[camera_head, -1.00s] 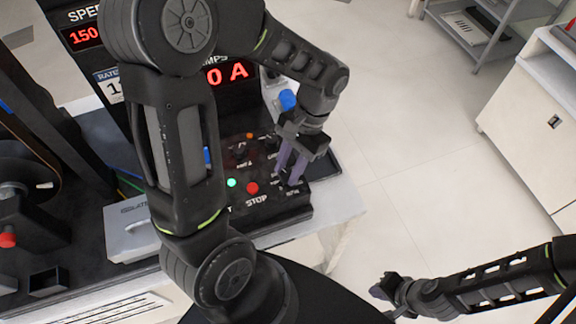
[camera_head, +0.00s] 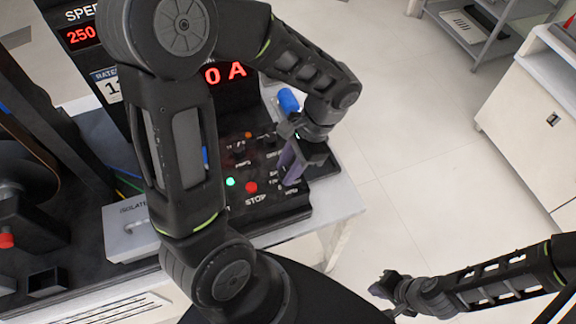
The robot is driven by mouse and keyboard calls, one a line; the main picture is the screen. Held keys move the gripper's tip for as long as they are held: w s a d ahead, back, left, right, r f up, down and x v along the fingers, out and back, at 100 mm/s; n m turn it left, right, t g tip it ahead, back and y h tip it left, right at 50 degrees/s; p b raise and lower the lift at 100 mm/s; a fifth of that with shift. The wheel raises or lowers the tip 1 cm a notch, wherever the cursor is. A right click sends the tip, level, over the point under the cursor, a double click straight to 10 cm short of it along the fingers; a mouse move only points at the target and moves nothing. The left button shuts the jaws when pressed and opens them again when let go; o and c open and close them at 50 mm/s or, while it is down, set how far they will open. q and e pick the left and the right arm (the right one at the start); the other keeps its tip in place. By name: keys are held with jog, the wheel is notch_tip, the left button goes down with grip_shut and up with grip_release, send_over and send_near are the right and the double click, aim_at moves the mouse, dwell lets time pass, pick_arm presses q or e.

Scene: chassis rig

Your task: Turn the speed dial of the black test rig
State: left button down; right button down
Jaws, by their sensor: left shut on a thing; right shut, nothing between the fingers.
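The black test rig has a sloped control panel (camera_head: 262,209) with a green light (camera_head: 230,182), a red STOP button (camera_head: 251,187) and small knobs. My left gripper (camera_head: 290,170) is at the right end of this panel, its purple fingers shut on the speed dial, which the fingers hide. The rig's speed display (camera_head: 82,34) reads 250 in red. An amps display (camera_head: 228,73) reads 0 A in the visible part. My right gripper (camera_head: 384,288) is shut and empty, low at the right, away from the rig.
A grey isolator box (camera_head: 130,228) stands left of the panel on the rig's bench. A blue part (camera_head: 288,101) is behind my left wrist. A white cabinet (camera_head: 530,120) and a grey shelf (camera_head: 480,25) stand at the right. The floor between is clear.

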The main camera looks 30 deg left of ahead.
pick_arm(q)
jog(key=c, duration=1.1)
grip_release()
jog(key=v, duration=0.7)
jog(key=shift+w+d+r+b, duration=0.1)
jog(key=shift+w+r+b, duration=0.05)
jog(key=shift+r+b, duration=0.25)
jog(key=shift+f, duration=0.1)
